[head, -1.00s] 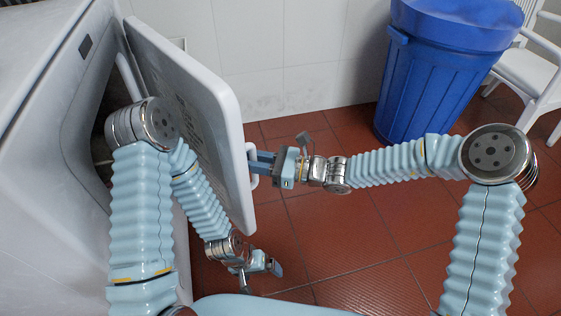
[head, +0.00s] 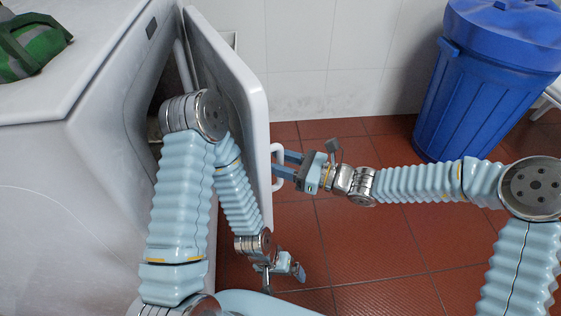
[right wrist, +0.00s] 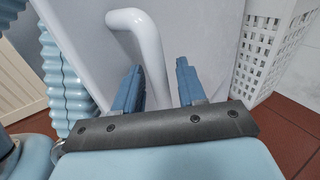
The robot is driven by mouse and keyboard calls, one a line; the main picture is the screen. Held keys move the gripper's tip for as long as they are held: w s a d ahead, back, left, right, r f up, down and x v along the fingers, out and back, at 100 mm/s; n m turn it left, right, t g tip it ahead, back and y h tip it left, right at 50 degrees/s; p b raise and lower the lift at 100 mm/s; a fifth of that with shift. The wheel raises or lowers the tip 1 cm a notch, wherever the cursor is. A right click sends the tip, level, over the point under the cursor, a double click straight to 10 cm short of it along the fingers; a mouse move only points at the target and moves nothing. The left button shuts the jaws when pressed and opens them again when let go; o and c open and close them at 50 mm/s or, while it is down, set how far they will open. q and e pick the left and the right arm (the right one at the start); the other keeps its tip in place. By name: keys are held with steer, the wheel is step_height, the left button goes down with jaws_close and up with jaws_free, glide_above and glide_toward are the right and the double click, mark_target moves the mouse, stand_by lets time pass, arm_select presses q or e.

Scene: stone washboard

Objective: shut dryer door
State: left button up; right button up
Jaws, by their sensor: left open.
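The dryer (head: 80,200) is the large white machine at the left. Its white door (head: 245,90) stands open, and my left arm reaches across the opening. The door's white handle (head: 277,152) projects from its outer face; it also shows in the right wrist view (right wrist: 142,28). My right gripper (head: 279,165) is open at the handle, its two blue fingers apart. In the right wrist view (right wrist: 160,78) the handle's end shows between the fingers; contact cannot be told. My left gripper (head: 285,270) is open and empty, low beside the door.
A blue lidded bin (head: 490,80) stands at the back right on the red tile floor (head: 350,240). A green bag (head: 30,45) lies on the dryer top. A white lattice basket (right wrist: 275,45) shows in the right wrist view.

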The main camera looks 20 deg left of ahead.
steer(key=d, duration=1.3)
steer(key=shift+s+d, duration=0.15)
steer(key=shift+d, duration=0.25)
arm_select(q)
steer(key=shift+c, duration=0.3)
